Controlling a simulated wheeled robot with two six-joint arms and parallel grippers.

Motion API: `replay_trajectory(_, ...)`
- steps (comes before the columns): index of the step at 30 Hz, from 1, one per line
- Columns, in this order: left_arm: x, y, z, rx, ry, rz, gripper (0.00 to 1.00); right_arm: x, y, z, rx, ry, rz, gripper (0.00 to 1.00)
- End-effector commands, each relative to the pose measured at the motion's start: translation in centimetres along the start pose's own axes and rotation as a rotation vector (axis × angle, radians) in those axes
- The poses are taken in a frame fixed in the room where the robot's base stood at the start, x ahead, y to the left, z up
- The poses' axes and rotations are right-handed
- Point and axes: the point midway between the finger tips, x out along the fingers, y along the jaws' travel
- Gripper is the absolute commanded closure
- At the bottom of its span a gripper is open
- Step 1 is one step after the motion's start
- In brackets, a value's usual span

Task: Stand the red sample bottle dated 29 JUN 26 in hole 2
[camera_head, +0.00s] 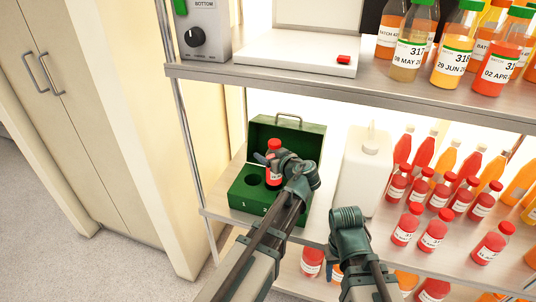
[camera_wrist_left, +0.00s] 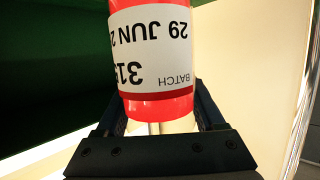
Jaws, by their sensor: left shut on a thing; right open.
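My left gripper (camera_head: 272,160) is shut on a red sample bottle (camera_head: 274,147) with a red cap, held upright over the open green box (camera_head: 250,199). In the left wrist view, the bottle (camera_wrist_left: 155,40) has an upside-down label reading BATCH, 29 JUN and part of the year; the number's end is hard to read. The box front has small hole numbers. A dark empty hole (camera_head: 253,176) shows at left. The bottle and gripper cover the hole area to its right, so I cannot tell whether the base is inside. My right gripper (camera_head: 348,218) is open, its fingers barely visible, apart from the box.
The box's raised lid (camera_head: 298,137) stands behind the bottle. A white jug (camera_head: 366,175) stands right of the box, with several red and orange bottles (camera_head: 433,235) beyond. A cabinet (camera_head: 75,80) is at left.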

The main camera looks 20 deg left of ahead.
Motion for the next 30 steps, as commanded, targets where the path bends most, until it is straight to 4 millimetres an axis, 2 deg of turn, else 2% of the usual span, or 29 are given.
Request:
replay_trajectory(2, 0.3, 0.0, 1.0, 0.0, 0.001, 0.0, 1.0, 1.0, -0.1, -0.1, 0.0, 0.0, 0.0, 0.5)
replay_trajectory(15, 0.2, 0.0, 0.7, 0.0, 0.001, 0.0, 1.0, 0.7, -0.1, 0.0, 0.0, 0.0, 0.0, 0.5)
replay_trajectory(30, 0.5, 0.0, 1.6, 0.0, 0.001, 0.0, 1.0, 1.7, -0.2, -0.1, 0.0, 0.0, 0.0, 0.5)
